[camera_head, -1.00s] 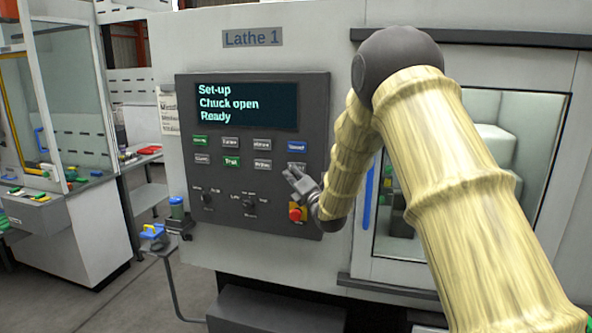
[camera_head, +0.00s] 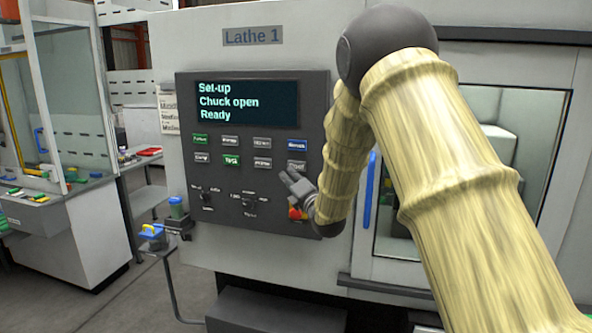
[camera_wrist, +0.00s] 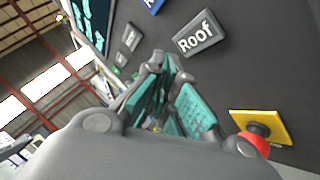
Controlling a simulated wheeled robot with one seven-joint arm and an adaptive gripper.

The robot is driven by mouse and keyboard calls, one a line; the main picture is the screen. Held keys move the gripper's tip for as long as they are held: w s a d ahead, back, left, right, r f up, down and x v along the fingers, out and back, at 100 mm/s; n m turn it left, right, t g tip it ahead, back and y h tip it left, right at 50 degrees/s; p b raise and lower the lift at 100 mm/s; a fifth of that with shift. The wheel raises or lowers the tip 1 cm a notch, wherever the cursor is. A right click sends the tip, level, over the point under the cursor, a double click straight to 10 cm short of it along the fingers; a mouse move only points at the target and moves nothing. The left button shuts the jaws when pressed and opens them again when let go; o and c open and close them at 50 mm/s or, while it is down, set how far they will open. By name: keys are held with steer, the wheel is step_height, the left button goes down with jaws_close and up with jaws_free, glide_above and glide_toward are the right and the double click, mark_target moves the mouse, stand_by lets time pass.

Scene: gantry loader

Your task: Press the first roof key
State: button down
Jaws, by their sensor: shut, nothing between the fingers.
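The Lathe 1 control panel (camera_head: 222,160) carries two rows of small keys. The Roof key (camera_wrist: 199,33) is a grey key, large and legible in the wrist view; in the head view it is the right-hand key (camera_head: 297,166) of the lower row. My gripper (camera_head: 288,178) is shut and empty in front of the panel, just below that key. In the wrist view its fingertips (camera_wrist: 168,64) are close to the Roof key, below and left of it. I cannot tell whether they touch the panel.
A red emergency stop on a yellow plate (camera_wrist: 262,127) is close to the gripper. The screen (camera_head: 245,103) reads Set-up, Chuck open, Ready. Rotary switches (camera_head: 248,202) sit below the keys. A blue door handle (camera_head: 369,190) is right of the panel.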

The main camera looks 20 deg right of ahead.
steer(key=shift+s+a+b, duration=0.25)
steer(key=shift+s+a, duration=0.1)
steer(key=shift+s, duration=0.2)
steer(key=shift+s+a+b, duration=0.2)
steer(key=shift+s+a, duration=0.15)
steer(key=shift+s, duration=0.2)
steer(key=shift+f, duration=0.1)
steer(key=s+f+m+g+h, duration=0.1)
steer(key=s+f+m+g, duration=0.15)
steer(key=f, duration=0.85)
steer(key=s+f+m+g+h, duration=0.1)
steer(key=s+f+m+g, duration=0.2)
steer(key=f, duration=0.7)
steer(key=s+f+m+g+h, duration=0.15)
steer(key=s+f+m, duration=0.35)
steer(key=s+f, duration=0.55)
steer(key=s+f+m+g, duration=0.3)
steer(key=s+f+m, duration=0.3)
steer(key=f, duration=0.7)
steer(key=s+a+f+m+g, duration=0.1)
steer(key=s+f+m+g, duration=0.2)
steer(key=s, duration=1)
steer(key=s+a+f+m+g, duration=0.1)
steer(key=s+f+m+g, duration=0.2)
steer(key=s+f, duration=0.4)
steer(key=s+a+f+m+g, duration=0.1)
steer(key=s+f+m+g, duration=0.3)
steer(key=s, duration=1.5)
steer(key=shift+s+f, duration=0.35)
steer(key=shift+f, duration=0.45)
